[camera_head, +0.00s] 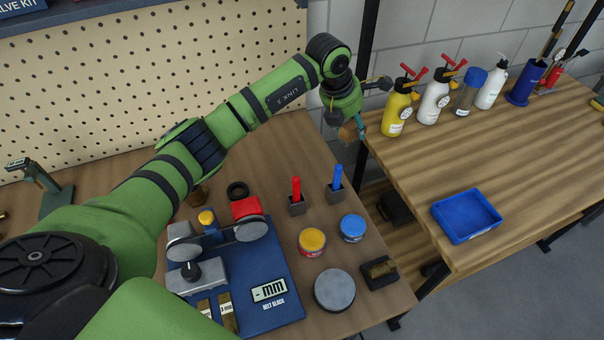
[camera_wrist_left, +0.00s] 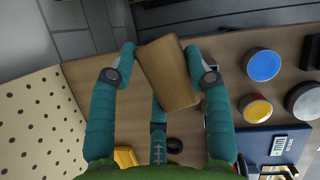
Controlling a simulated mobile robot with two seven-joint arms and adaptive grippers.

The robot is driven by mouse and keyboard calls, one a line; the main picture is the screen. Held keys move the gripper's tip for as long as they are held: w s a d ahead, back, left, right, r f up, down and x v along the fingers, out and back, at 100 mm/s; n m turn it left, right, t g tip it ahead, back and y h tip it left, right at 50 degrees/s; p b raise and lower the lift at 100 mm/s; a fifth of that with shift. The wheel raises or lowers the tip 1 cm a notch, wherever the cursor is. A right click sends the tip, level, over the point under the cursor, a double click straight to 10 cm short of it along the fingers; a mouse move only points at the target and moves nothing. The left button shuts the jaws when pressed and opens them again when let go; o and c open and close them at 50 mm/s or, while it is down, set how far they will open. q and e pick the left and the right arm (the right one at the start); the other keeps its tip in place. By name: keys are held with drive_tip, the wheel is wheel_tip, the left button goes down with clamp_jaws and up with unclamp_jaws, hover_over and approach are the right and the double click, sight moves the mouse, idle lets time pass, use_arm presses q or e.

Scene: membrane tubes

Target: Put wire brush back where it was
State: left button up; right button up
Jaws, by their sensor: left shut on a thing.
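My left gripper (camera_head: 352,124) is shut on the wire brush (camera_wrist_left: 167,72), which shows in the left wrist view as a brown wooden block between teal fingers. In the head view only a small brown part of the brush (camera_head: 347,133) shows beneath the gripper; I cannot make out its bristles. The gripper holds it above the back right part of the left bench (camera_head: 310,165), near the gap to the right bench. My left gripper also shows in the left wrist view (camera_wrist_left: 160,55). My right gripper is not in view.
Red and blue handled tools (camera_head: 337,183) stand in small holders. Near them are yellow (camera_head: 312,241) and blue (camera_head: 352,228) tins, a grey disc (camera_head: 334,290) and a blue belt-block base (camera_head: 283,262). The right bench (camera_head: 420,165) carries bottles (camera_head: 397,108) and an empty blue tray (camera_head: 467,238).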

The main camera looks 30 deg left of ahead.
sight(343, 138)
use_arm(q)
drive_tip(key=shift+n+y, duration=0.3)
drive_tip(key=shift+n, duration=0.4)
drive_tip(key=f, duration=0.1)
drive_tip(key=a+f, duration=0.1)
drive_tip(key=f, duration=0.3)
drive_tip(key=shift+a, duration=0.25)
drive_tip(key=s+a+f, duration=0.1)
drive_tip(key=a+f, duration=0.1)
drive_tip(key=a, duration=0.1)
drive_tip(key=s+a+f, duration=0.2)
drive_tip(key=a, duration=0.1)
drive_tip(key=s+a+f, duration=0.2)
drive_tip(key=a, duration=0.1)
drive_tip(key=shift+s+b, duration=0.25)
drive_tip(key=shift+b, duration=0.1)
drive_tip(key=shift+f, duration=0.25)
drive_tip(key=shift+f+b, duration=1.3)
drive_tip(key=shift+f, duration=0.55)
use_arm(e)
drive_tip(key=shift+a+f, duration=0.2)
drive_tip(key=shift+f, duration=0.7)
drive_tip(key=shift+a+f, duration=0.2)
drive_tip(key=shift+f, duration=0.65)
use_arm(q)
drive_tip(key=shift+s+f, duration=0.1)
drive_tip(key=shift+f, duration=0.1)
drive_tip(key=o, duration=1.1)
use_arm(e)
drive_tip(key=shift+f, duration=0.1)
